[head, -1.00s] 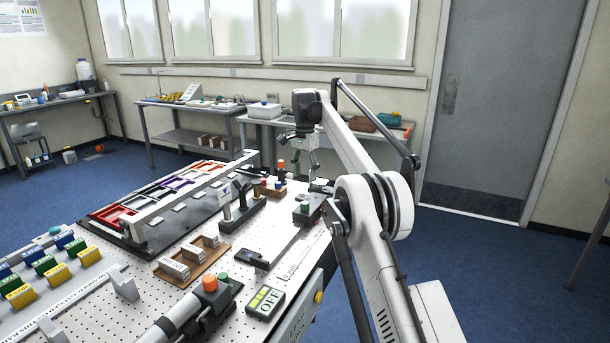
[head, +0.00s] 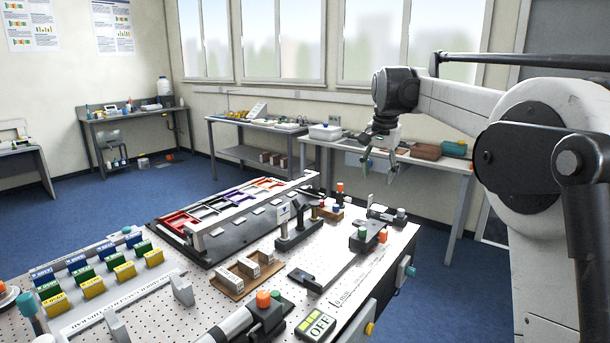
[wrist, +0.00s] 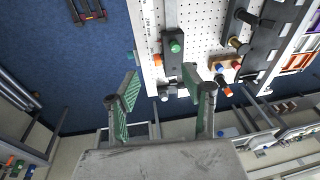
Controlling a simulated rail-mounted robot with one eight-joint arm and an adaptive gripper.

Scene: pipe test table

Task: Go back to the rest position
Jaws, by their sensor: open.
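My gripper (head: 379,163) hangs pointing down in the head view, high above the far right corner of the test table (head: 347,318). Its fingers are apart with nothing between them. In the wrist view the gripper (wrist: 160,92) shows two green-padded fingers spread wide. Below them is the edge of the white pegboard table, with a dark fixture carrying a green knob (wrist: 175,46). The gripper touches nothing that I can see.
The table holds a rack of coloured trays (head: 262,183), small boxes in a wooden holder (head: 240,273), blue, green and yellow blocks, and an OFF display (head: 316,325). A side bench (head: 452,164) stands behind the gripper. Blue floor lies open at left.

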